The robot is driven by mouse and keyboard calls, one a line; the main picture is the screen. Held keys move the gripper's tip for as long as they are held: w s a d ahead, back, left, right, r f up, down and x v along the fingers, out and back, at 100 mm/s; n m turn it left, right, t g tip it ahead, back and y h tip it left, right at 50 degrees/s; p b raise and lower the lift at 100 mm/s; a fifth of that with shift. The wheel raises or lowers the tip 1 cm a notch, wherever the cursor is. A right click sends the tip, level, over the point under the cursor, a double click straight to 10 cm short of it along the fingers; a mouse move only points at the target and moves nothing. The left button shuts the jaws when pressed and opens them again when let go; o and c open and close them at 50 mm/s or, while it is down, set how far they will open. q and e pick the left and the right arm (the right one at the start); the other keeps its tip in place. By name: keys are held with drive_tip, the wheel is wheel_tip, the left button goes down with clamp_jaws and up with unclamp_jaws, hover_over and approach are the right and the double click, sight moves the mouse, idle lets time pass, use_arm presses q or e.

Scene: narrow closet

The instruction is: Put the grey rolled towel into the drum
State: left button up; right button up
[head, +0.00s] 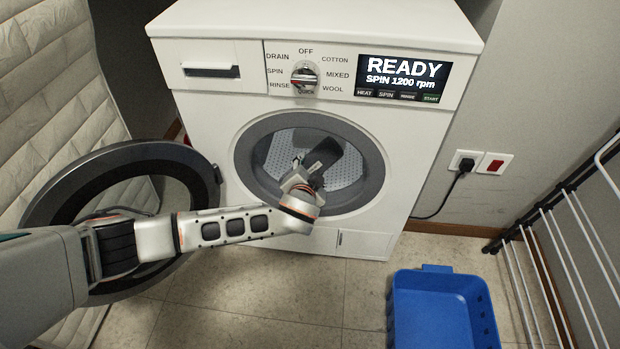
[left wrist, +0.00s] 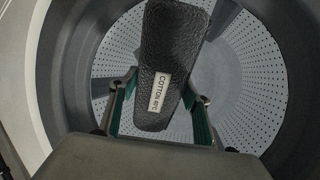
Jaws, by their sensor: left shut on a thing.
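The grey rolled towel (left wrist: 172,50), dark and textured with a "COTTON 40°C" label, is held between the fingers of my left gripper (left wrist: 158,115) in the left wrist view. In the head view the towel (head: 325,155) shows as a dark block at the washer's round opening, tilted. My left gripper (head: 303,172) is at the opening, partly hidden by its own wrist. The perforated drum (head: 345,172) lies behind the towel; it also shows in the left wrist view (left wrist: 245,75). I cannot tell how deep the towel is. My right gripper is not in view.
The washer's round door (head: 60,185) stands open to the left, behind my left arm. A blue basket (head: 440,275) sits on the floor at right. A drying rack (head: 560,225) stands at far right. A plugged cord (head: 460,175) hangs by the wall.

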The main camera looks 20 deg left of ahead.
use_arm(q)
drive_tip(key=w+a+f, duration=0.1)
drive_tip(key=w+a, duration=0.1)
drive_tip(key=w, duration=0.6)
drive_tip(key=shift+a+f, duration=0.15)
drive_tip(key=shift+f, duration=0.05)
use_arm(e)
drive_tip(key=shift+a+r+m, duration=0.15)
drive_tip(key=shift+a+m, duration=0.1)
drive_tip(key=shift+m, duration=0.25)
use_arm(q)
drive_tip(key=shift+w, duration=0.15)
drive_tip(key=o, duration=1.3)
drive_tip(key=shift+o, duration=0.2)
